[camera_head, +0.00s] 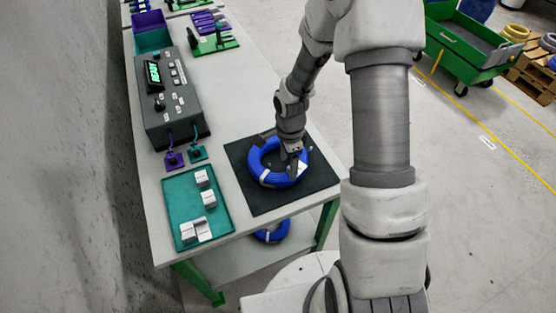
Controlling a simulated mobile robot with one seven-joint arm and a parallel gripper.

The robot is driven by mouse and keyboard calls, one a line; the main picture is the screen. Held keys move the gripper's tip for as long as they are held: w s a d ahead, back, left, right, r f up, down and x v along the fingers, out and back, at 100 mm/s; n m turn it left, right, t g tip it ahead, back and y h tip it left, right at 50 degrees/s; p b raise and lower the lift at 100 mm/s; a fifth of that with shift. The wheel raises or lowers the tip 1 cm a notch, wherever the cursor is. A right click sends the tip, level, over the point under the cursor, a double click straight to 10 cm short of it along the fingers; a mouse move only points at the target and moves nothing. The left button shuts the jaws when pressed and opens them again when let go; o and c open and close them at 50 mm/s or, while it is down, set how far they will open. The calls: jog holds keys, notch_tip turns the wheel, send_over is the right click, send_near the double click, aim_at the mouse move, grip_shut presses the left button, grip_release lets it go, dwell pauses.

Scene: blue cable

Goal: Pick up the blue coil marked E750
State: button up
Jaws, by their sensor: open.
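A blue coil (269,178) with white bands lies flat on a black mat (253,203) at the near end of the workbench. My gripper (293,159) points down over the far right part of this coil. It is open, and its fingers are close to the coil's ring; I cannot tell whether they touch it. A second blue coil (272,235) lies on the shelf below the bench, partly hidden by the bench top. The marking on either coil is too small to read.
A teal tray (180,213) with several white blocks sits left of the mat. Behind it stands a grey device (165,108) with a green display and two small connectors in front. A green cart (462,47) and a wooden pallet (535,75) stand on the floor at far right.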

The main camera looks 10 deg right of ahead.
aim_at(286, 174)
jog(key=shift+s+a+f, duration=0.1)
jog(key=shift+a+f, duration=0.05)
jog(key=shift+f, duration=1.3)
jog(key=shift+a+f, duration=0.1)
jog(key=shift+f, duration=1.3)
grip_shut()
jog(key=shift+r, duration=0.1)
